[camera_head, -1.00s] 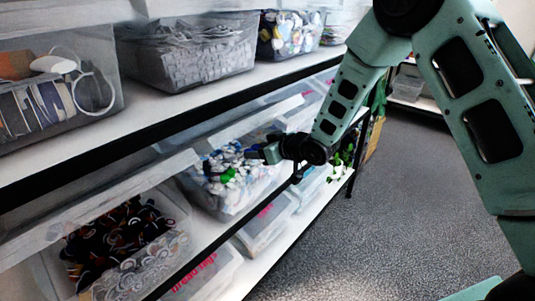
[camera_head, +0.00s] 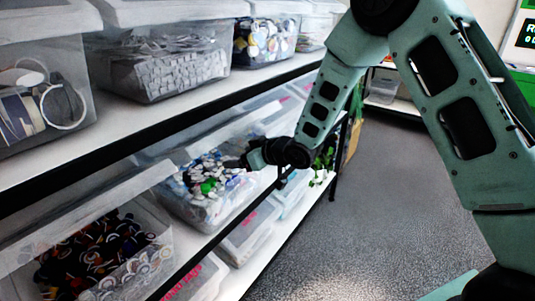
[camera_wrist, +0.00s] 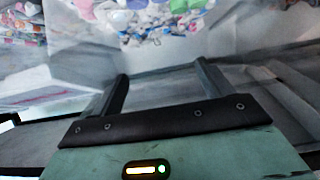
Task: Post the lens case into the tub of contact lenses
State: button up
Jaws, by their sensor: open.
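A clear tub (camera_head: 212,216) on the lower shelf holds a heap of small white, blue and green pieces, which look like lens cases. The same kind of heap shows at the top of the wrist view, inside a clear tub (camera_wrist: 160,52). My gripper (camera_head: 234,163) is at the tub's right rear side, close above its rim. In the wrist view my gripper (camera_wrist: 161,78) has its two fingers wide apart with nothing between them. I cannot pick out a single lens case apart from the heap.
A tub of dark ring-like pieces (camera_head: 95,255) stands nearer on the same shelf. The upper shelf (camera_head: 150,118) carries several filled clear tubs and runs above the lower one. Shelf posts stand right of my gripper. The grey floor (camera_head: 390,190) at right is clear.

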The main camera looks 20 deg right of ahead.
jog(key=b+v, duration=0.1)
jog(key=v, duration=1.4)
jog(key=shift+s+b, duration=0.25)
jog(key=shift+b, duration=0.05)
jog(key=shift+r, duration=0.1)
jog(key=s+a+g+h, duration=0.3)
jog(key=s+a+g, duration=0.1)
jog(key=s, duration=1)
jog(key=s+a+f+g+h, duration=0.1)
jog(key=s+a+g+h, duration=0.3)
jog(key=s, duration=1.1)
jog(key=shift+a+f+n+g, duration=0.3)
jog(key=shift+a+g, duration=0.3)
jog(key=shift+g, duration=0.6)
jog(key=shift+s, duration=0.1)
